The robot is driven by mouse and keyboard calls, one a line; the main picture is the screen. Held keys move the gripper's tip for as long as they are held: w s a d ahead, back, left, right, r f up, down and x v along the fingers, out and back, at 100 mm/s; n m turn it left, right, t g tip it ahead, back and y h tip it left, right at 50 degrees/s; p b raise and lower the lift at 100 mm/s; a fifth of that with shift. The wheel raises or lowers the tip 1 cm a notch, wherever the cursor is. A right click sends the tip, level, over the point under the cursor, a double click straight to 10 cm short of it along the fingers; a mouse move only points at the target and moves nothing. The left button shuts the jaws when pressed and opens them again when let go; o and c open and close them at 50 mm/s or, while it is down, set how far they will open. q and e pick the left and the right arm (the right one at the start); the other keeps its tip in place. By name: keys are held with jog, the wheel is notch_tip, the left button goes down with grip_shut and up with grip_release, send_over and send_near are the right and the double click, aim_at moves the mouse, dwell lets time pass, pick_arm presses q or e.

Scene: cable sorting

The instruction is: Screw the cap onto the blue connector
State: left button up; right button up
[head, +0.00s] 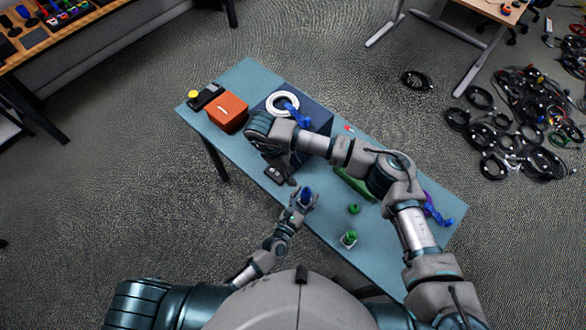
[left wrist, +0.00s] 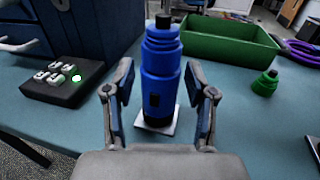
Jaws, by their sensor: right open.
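The blue connector (left wrist: 161,98) stands upright on a small light plate (left wrist: 157,126) in the left wrist view. A stepped blue upper part, apparently the cap (left wrist: 162,45), sits on top with a black tip; I cannot tell how tightly it is seated. The connector also shows in the head view (head: 305,196). My left gripper (left wrist: 160,92) is open around it, with gaps between both fingers and the body. My right arm reaches across the table, and its gripper (head: 276,157) is left of the connector, partly hidden by the wrist and empty as far as seen.
A green piece (head: 354,209), a green connector (head: 349,239) and a green tray (left wrist: 222,47) are to the right. A black button box (left wrist: 64,82) is at left. An orange box (head: 228,112) and a white cable coil (head: 283,101) on a dark blue box lie farther back.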

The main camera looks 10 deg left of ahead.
pick_arm(q)
jog(key=shift+s, duration=0.1)
jog(key=v, duration=1.1)
jog(key=shift+s+a, duration=0.25)
jog(key=shift+s, duration=0.1)
